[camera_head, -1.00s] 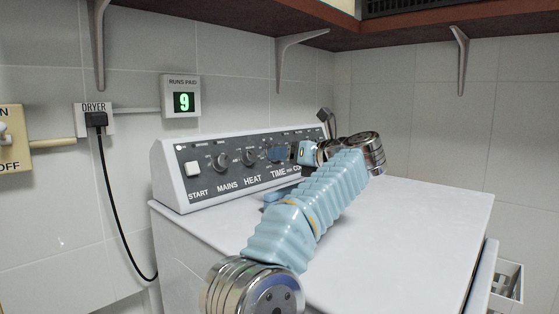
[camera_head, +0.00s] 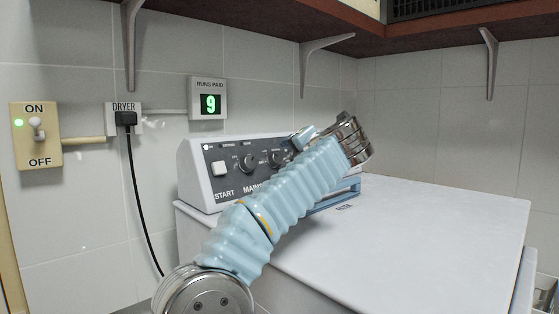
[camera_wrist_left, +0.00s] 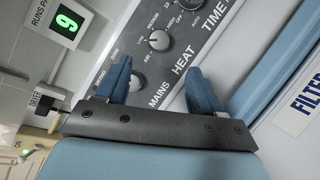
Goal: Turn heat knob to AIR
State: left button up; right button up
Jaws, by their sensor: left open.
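The heat knob (camera_head: 275,157) is a round grey dial on the dark control panel (camera_head: 232,181). In the left wrist view the heat knob (camera_wrist_left: 159,40) is ringed by small marks, with AIR at its lower left; its exact pointer direction is hard to tell. My left gripper (camera_wrist_left: 160,82) is open and empty, its blue fingers apart in front of the panel, and the knob shows beyond the gap without contact. In the head view the left gripper is mostly hidden behind its own arm. My right gripper is out of view.
The mains knob (camera_head: 247,162) and start button (camera_head: 221,168) lie left of the heat knob. The time knob (camera_wrist_left: 188,3) is cut off at the wrist view's top. The white dryer top (camera_head: 430,230) is clear. An ON/OFF switch (camera_head: 36,128) is on the wall.

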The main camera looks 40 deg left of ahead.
aim_at(278, 158)
pick_arm(q)
jog(key=p+x, duration=0.2)
jog(key=x, duration=0.9)
jog(key=shift+a, duration=0.25)
jog(key=c, duration=1.1)
jog(key=shift+o, duration=0.2)
jog(key=shift+w+d+f+n+y+b, duration=0.1)
jog(key=shift+f+n+y+b, duration=0.15)
jog(key=shift+n+y+b, duration=0.65)
jog(key=shift+r+n+g, duration=0.15)
jog(key=shift+n+g, duration=0.35)
jog(key=shift+n, duration=1.1)
jog(key=o, duration=1.1)
jog(key=shift+c, duration=0.2)
